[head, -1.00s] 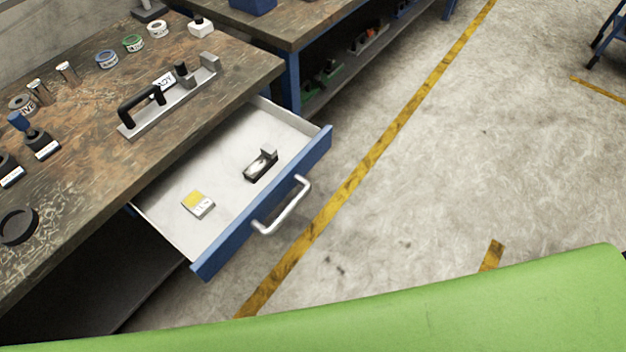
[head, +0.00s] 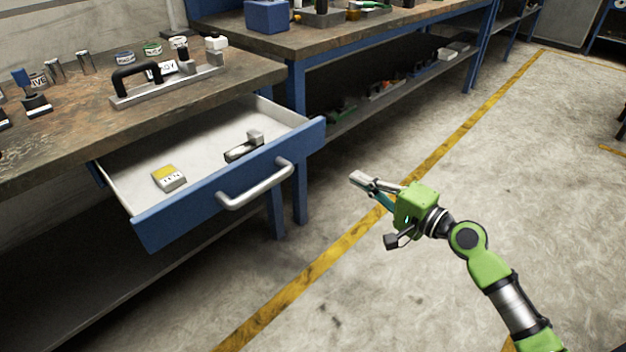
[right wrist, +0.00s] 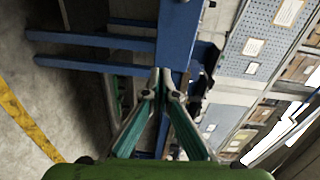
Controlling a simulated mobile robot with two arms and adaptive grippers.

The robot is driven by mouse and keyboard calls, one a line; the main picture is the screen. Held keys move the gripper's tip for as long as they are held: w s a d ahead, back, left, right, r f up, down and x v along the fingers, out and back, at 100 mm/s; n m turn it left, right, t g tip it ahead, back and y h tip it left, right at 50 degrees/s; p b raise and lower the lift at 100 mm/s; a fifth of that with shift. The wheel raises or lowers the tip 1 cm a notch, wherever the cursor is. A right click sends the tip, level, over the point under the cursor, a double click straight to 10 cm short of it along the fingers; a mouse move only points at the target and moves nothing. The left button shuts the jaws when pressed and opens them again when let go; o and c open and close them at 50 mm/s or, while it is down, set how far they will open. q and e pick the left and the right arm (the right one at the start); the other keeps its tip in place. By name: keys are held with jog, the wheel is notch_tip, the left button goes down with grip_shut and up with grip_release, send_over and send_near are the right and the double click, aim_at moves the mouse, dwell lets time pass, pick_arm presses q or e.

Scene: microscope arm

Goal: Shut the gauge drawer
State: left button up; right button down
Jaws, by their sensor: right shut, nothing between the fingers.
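The gauge drawer (head: 232,192) is pulled out from under the workbench, with a blue front and a silver bar handle (head: 256,185). Inside its white tray lie a small yellow-and-white box (head: 169,178) and a dark and silver gauge block (head: 245,147). My right gripper (head: 358,180) is to the right of the drawer front, apart from it, with empty fingers closed together. The right wrist view also shows its fingertips (right wrist: 160,76) meeting in front of blue metalwork. My left gripper is not in view.
The workbench top (head: 60,130) holds a black-handled metal tool (head: 165,82), tape rolls and small cylinders. A second bench (head: 330,38) with a loaded lower shelf stands behind. The floor (head: 430,270) is open, with a yellow line.

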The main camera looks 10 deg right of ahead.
notch_tip(320, 180, up, 2)
jog(key=s+a+y, duration=0.1)
send_near(302, 146)
jog(key=w, duration=0.1)
jog(key=b+x, duration=0.1)
jog(key=x, duration=0.4)
jog(key=shift+w+a, duration=0.1)
jog(key=shift+a, duration=0.2)
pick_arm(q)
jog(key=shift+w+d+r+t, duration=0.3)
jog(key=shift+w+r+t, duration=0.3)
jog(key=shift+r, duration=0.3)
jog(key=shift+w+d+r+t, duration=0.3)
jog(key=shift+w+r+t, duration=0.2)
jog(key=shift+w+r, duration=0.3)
pick_arm(e)
jog(key=shift+w+a, duration=0.2)
jog(key=shift+w, duration=0.1)
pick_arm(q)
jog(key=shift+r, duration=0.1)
